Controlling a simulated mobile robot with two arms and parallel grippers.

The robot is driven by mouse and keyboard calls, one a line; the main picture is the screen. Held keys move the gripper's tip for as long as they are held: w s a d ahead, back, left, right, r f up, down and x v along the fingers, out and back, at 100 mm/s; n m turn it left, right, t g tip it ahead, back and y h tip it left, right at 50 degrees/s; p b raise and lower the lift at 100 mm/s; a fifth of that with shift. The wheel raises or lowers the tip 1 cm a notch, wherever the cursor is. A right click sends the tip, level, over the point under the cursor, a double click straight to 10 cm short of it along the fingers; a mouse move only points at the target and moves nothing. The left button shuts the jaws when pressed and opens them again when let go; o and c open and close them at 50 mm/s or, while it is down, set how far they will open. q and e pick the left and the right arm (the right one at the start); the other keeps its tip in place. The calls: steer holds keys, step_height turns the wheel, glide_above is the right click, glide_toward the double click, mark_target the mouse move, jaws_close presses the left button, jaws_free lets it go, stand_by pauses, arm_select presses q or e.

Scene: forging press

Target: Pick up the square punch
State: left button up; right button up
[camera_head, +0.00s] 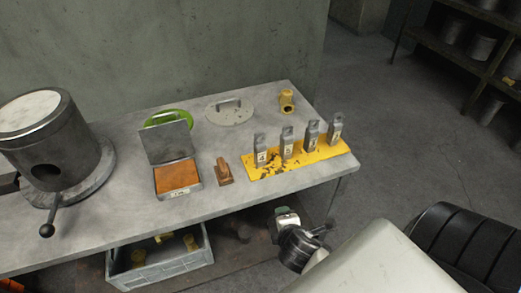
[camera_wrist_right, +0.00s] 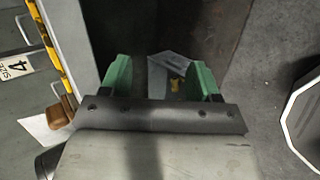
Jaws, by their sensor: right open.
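Several grey metal punches stand upright in a row on a worn yellow plate (camera_head: 254,173) near the table's right end: a leftmost punch (camera_head: 260,149), a second (camera_head: 287,142), a third (camera_head: 312,134) and a rightmost punch (camera_head: 335,128). Each has a small pale label; I cannot tell which is the square punch. My right gripper (camera_head: 287,217) is below and in front of the table edge, apart from the punches. In the right wrist view its green fingers (camera_wrist_right: 160,80) are spread and empty. My left gripper is not in view.
The grey table (camera_head: 225,200) also holds a dark cylindrical pot (camera_head: 75,150) with a lever, an open box with an orange pad (camera_head: 177,178), a brown block (camera_head: 223,171), a round lid (camera_head: 229,110) and a brass piece (camera_head: 287,101). A grey crate (camera_head: 165,271) stands below.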

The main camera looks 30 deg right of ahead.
steer(key=r, duration=0.2)
steer(key=r+n+t+h, duration=0.1)
steer(key=r, duration=0.2)
steer(key=w+d+r+n+t, duration=0.1)
steer(key=r, duration=0.2)
steer(key=n+t, duration=0.6)
steer(key=n, duration=0.8)
glide_toward(262, 150)
steer(key=shift+w+d+f, duration=0.3)
steer(key=shift+d, duration=0.25)
steer(key=shift+w+d+f, duration=0.25)
steer(key=shift+w+d, duration=0.05)
steer(key=shift+d, duration=0.3)
steer(key=n, duration=0.2)
steer(key=w+n+y, duration=0.1)
steer(key=shift+a+r+t, duration=0.15)
steer(key=shift+r+t, duration=0.15)
steer(key=shift+n, duration=0.3)
steer(key=p+x, duration=0.1)
steer(key=x, duration=0.4)
steer(key=shift+a, duration=0.15)
steer(key=x, duration=0.2)
steer(key=p+x, duration=0.1)
steer(key=x, duration=0.2)
steer(key=shift+w+a+r, duration=0.1)
steer(key=shift+w+a, duration=0.1)
steer(key=shift+w, duration=0.3)
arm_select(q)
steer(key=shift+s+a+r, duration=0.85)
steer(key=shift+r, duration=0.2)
